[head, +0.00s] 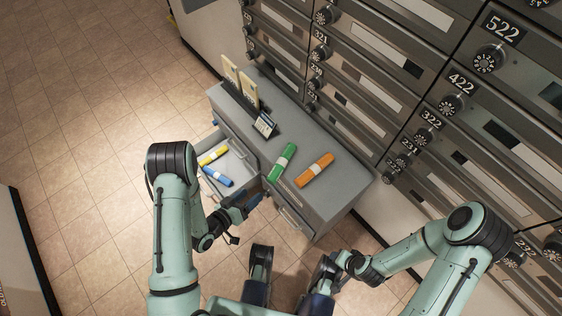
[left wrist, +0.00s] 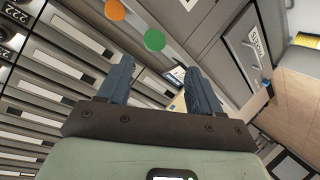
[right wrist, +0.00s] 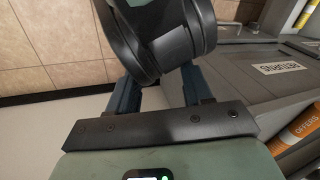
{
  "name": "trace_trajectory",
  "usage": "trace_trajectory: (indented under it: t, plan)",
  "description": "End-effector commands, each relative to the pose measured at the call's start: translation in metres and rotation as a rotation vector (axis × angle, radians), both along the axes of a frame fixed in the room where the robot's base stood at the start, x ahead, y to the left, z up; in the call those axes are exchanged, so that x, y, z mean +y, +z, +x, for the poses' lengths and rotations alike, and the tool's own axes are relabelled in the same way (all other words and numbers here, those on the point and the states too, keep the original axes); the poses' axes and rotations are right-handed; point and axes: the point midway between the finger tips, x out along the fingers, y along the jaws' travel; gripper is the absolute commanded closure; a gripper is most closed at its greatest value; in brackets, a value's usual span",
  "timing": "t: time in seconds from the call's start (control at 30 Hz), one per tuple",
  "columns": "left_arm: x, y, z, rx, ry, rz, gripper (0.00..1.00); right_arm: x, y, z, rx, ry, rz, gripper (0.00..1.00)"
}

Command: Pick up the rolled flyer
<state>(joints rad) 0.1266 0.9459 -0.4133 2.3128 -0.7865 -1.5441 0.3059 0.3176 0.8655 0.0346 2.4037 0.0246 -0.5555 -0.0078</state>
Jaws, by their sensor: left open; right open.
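A green rolled flyer (head: 282,162) and an orange rolled flyer (head: 314,170), each with a pale band, lie on top of the grey cabinet. A yellow rolled flyer (head: 213,155) and a blue one (head: 217,176) lie in its open drawer (head: 243,158). My left gripper (head: 248,205) is open and empty, low beside the cabinet front, near the drawer. The left wrist view shows the round ends of the orange (left wrist: 115,9) and green (left wrist: 154,40) flyers beyond its fingers. My right gripper (right wrist: 158,88) is open beside the cabinet, with a dark part of mine in front of its fingers.
A small sign (head: 264,125) and upright cream leaflets in holders (head: 240,85) stand at the back of the cabinet top (head: 330,195). Numbered mailboxes (head: 385,60) line the wall behind. The tiled floor (head: 85,110) at left is clear.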

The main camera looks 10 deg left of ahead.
Motion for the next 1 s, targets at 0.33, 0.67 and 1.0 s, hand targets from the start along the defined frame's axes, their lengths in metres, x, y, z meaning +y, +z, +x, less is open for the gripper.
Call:
trace_trajectory:
  t: [0.33,0.67,1.0]
  plan:
    - [-0.028,-0.01,0.044,-0.034,-0.026,-0.026,0.35,-0.008,-0.013,0.017,-0.042,-0.017,-0.021,0.5]
    - [-0.041,-0.02,0.072,-0.031,-0.021,-0.024,0.35,-0.014,-0.019,0.028,-0.074,-0.029,-0.036,0.5]
    - [-0.06,-0.031,0.111,-0.031,-0.021,-0.024,0.35,-0.02,-0.044,0.012,-0.013,-0.036,-0.041,0.5]
